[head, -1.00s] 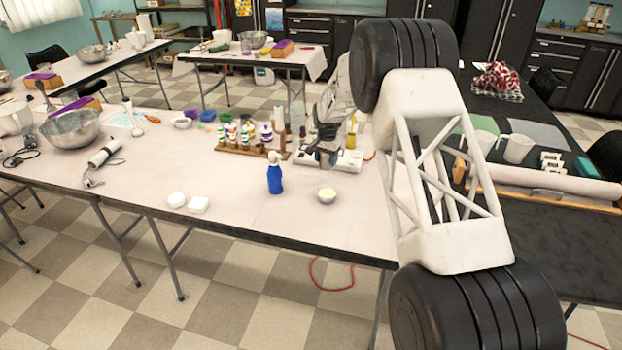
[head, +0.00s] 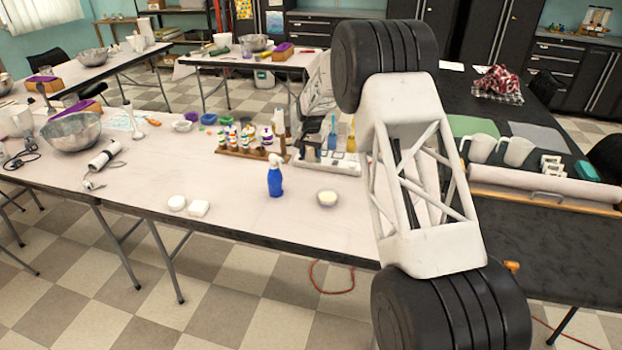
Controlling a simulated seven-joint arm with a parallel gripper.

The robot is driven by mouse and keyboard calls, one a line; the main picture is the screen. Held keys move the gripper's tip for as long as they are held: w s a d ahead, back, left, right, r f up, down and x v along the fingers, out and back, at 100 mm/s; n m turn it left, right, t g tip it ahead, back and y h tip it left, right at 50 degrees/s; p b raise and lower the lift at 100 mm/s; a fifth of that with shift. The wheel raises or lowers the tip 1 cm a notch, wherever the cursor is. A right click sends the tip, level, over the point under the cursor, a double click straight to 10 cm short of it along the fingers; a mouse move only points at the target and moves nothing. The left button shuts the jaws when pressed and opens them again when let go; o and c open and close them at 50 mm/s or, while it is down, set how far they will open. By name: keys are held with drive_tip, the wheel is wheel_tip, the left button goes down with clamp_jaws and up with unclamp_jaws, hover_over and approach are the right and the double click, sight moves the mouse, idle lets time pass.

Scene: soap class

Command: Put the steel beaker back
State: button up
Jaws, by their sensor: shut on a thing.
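My gripper (head: 308,128) is small and partly hidden at the back of the near table, beyond the bottle rack and beside the white scale area (head: 340,163). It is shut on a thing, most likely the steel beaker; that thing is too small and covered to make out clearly. No other steel beaker can be picked out. My large white arm link and its black joints cover the table's right end.
A metal bowl (head: 72,133) is at left. White pitchers (head: 518,151) stand on the dark table at right. The front middle is fairly clear.

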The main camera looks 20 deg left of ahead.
drive_tip(key=shift+f, duration=2.95)
drive_tip(key=shift+f, duration=1.85)
drive_tip(key=shift+f, duration=0.15)
drive_tip(key=o, duration=1)
wheel_tip(320, 180, up, 12)
drive_tip(key=shift+r, duration=0.15)
